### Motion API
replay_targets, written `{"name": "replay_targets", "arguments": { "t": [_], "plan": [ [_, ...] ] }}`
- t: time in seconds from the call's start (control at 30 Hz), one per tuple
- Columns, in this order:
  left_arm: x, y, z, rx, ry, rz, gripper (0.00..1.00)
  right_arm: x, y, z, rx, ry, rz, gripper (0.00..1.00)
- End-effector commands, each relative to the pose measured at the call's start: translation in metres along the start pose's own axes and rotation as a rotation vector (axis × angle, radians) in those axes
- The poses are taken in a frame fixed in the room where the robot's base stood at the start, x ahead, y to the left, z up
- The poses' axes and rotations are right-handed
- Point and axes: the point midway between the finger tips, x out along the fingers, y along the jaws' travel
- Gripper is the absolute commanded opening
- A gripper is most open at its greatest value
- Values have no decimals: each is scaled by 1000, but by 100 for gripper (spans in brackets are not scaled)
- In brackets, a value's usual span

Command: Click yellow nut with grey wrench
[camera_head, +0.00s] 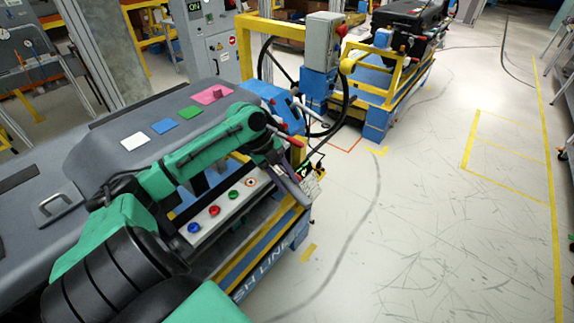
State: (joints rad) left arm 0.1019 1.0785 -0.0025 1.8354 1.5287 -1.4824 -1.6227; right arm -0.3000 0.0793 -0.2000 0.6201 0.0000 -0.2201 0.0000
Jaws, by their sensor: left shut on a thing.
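A white strip (204,225) on the front of the dashboard module carries a row of coloured nuts: blue (194,228), red (214,211), green (233,195) and, at the far end, a yellow-orange one (250,182). My left arm reaches over the dashboard from the lower left. My left gripper (283,165) is at the far end of the strip, beyond and to the right of the yellow nut. It is shut on a slim grey tool, which looks like the grey wrench (291,186). The fingertips are small and partly hidden. My right gripper is not in view.
White (135,141), blue (164,126), green (190,112) and pink (212,95) pads lie on the dashboard top (105,150); a small pink block stands on the pink one. A blue stand with a lever and cables is just beyond my gripper. The floor at right is clear.

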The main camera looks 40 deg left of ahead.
Motion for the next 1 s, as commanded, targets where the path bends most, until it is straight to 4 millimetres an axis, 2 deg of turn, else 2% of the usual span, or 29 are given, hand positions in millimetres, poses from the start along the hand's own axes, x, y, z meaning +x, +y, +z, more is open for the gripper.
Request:
{"name": "replay_targets", "arguments": {
  "t": [0.33,0.77,1.0],
  "plan": [
    [0,3,0,17,8,10,0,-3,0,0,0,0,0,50],
    [2,-5,0,-43,-14,-16,0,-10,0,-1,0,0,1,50],
    [-11,-10,-5,-42,-16,-18,0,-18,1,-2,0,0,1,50]
  ]
}}
